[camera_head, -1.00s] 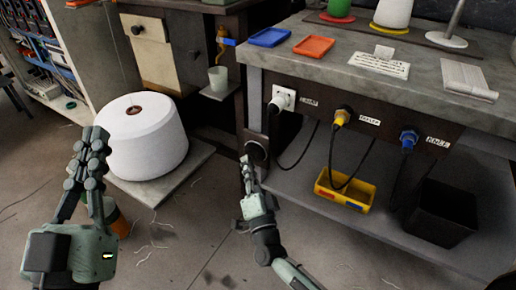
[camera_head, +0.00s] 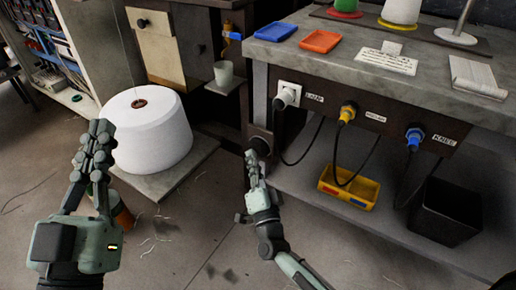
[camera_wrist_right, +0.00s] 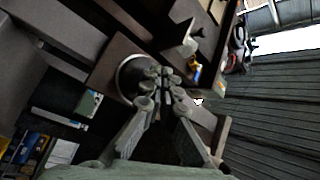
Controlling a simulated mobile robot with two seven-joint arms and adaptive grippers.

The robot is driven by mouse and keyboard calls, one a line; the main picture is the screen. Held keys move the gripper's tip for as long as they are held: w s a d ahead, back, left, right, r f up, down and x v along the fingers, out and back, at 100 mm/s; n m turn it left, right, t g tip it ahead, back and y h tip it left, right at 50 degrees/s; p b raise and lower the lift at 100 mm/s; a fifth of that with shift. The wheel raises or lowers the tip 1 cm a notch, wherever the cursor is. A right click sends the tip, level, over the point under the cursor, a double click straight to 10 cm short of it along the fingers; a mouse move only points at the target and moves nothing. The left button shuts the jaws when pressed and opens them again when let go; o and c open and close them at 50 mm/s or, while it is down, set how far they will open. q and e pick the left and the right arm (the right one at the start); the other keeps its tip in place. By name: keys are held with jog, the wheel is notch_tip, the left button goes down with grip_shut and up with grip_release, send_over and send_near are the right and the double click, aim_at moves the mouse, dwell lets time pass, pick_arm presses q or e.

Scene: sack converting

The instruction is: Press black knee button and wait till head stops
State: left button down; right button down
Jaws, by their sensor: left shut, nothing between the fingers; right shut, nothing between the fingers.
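The black knee button (camera_head: 262,145) is a round dark disc on the table's front left leg. It also shows in the right wrist view as a dark disc with a pale rim (camera_wrist_right: 124,78), partly hidden by my fingers. My right gripper (camera_head: 252,157) is shut and empty, with its fingertips at the button; whether they touch or push it in, I cannot tell. In the right wrist view the shut fingertips (camera_wrist_right: 163,76) overlap the disc's right side. My left gripper (camera_head: 100,130) is shut and empty, raised in front of the white thread cone. No machine head is recognisable.
The table front carries white (camera_head: 288,95), yellow (camera_head: 347,112) and blue (camera_head: 414,137) plugs with hanging cables. A yellow bin (camera_head: 347,190) and a black bin (camera_head: 446,212) stand on the lower shelf. The white thread cone (camera_head: 150,130) stands on a board at left.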

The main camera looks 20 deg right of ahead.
jog(key=shift+d, duration=0.1)
dwell(0.4)
jog(key=shift+w+d, duration=0.25)
jog(key=shift+w+d, duration=0.45)
jog(key=shift+d, duration=0.15)
dwell(1.1)
jog(key=shift+a, duration=0.1)
jog(key=shift+s+a, duration=0.7)
jog(key=shift+a, duration=0.05)
jog(key=shift+a+p, duration=0.1)
jog(key=shift+p, duration=0.2)
